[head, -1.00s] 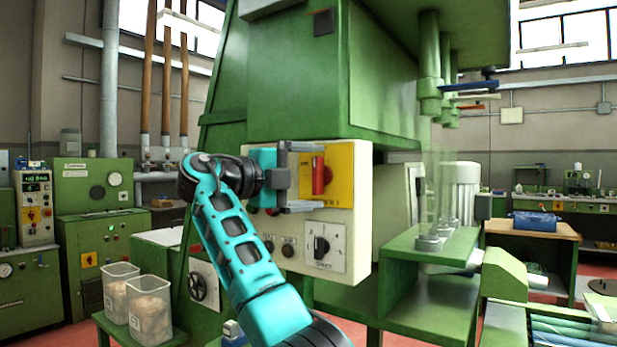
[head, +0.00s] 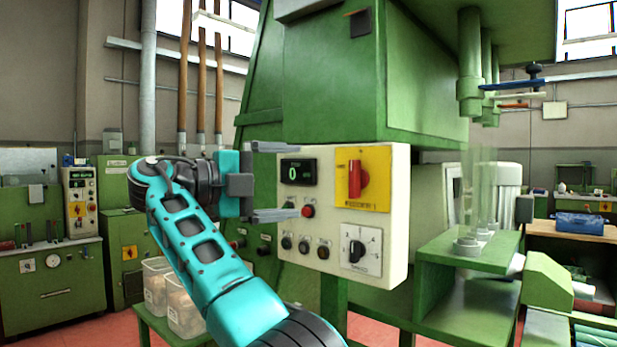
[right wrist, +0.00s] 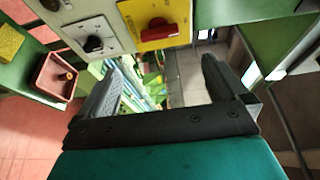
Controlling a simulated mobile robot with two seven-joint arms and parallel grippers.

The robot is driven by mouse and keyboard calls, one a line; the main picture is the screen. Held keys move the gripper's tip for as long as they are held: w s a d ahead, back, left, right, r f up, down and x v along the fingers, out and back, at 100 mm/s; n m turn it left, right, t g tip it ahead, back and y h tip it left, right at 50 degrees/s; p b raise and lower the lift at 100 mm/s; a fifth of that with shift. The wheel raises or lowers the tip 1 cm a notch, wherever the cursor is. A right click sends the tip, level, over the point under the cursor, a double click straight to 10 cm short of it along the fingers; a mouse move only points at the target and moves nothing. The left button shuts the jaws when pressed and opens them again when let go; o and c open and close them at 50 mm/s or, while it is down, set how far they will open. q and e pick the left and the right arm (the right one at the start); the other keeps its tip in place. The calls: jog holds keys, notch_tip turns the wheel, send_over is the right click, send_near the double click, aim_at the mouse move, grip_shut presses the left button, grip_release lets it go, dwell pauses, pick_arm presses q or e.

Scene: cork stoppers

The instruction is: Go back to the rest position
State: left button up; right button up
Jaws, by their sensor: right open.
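My right gripper (head: 275,181) is open and empty, in front of the left edge of the cream control panel (head: 318,262). Its fingers lie one above the other in the head view, with a clear gap between them. The red rotary switch (head: 355,180) on its yellow plate stands to the right of the fingers, apart from them, handle upright. In the right wrist view the two fingers (right wrist: 162,92) are spread with nothing between them, and the red switch (right wrist: 168,31) shows beyond them at the top. My left gripper is not in view.
The panel has a display reading 0 (head: 297,172), several buttons and a black selector knob (head: 356,250). The green machine (head: 330,100) rises behind it. Clear containers (head: 183,305) stand on a green table at lower left. A red box (right wrist: 55,78) shows in the wrist view.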

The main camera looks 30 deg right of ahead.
jog(key=shift+a, duration=0.4)
